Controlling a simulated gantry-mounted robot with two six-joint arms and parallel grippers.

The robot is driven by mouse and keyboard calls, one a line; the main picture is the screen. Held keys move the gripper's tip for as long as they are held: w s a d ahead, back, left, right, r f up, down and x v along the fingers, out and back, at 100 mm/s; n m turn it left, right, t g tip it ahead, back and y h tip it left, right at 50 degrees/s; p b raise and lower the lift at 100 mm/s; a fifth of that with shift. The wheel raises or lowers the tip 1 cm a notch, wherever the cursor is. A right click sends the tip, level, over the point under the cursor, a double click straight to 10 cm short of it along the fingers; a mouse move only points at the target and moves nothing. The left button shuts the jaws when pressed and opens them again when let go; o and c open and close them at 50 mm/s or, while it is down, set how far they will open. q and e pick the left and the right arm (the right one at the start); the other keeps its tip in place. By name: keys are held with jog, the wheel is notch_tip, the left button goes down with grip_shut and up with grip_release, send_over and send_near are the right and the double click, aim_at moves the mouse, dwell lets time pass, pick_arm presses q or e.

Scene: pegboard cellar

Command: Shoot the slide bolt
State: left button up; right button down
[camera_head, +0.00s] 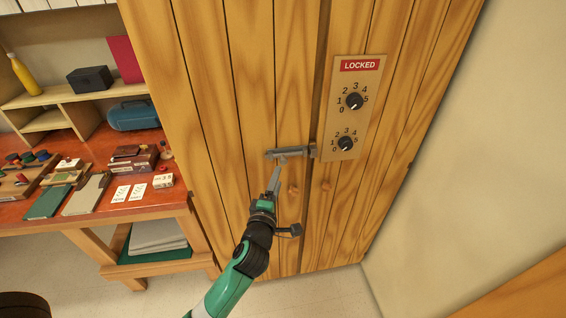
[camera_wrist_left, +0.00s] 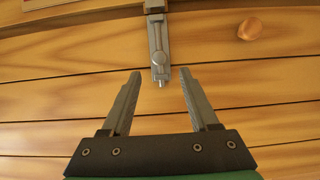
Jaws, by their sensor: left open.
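A grey metal slide bolt (camera_head: 288,153) is mounted on the wooden plank door, just left of the dark vertical gap between the door and the board beside it. Its right end meets a grey keeper (camera_head: 313,150) at that gap. In the left wrist view the bolt (camera_wrist_left: 158,52) runs toward me, with a small round knob on it. My left gripper (camera_head: 280,163) is just below the bolt in the head view. In the wrist view its two fingers (camera_wrist_left: 158,78) are spread, with the near end of the bolt between their tips. I see no grip on it. My right gripper is not in view.
A panel (camera_head: 360,120) with a red "LOCKED" sign and two black dials is right of the bolt. A red-topped workbench (camera_head: 120,212) with boxes and cards stands at the left. A plain wall (camera_head: 490,130) is at the right.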

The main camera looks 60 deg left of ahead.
aim_at(283, 163)
pick_arm(q)
jog(key=x, duration=0.9)
grip_shut()
dwell(1.1)
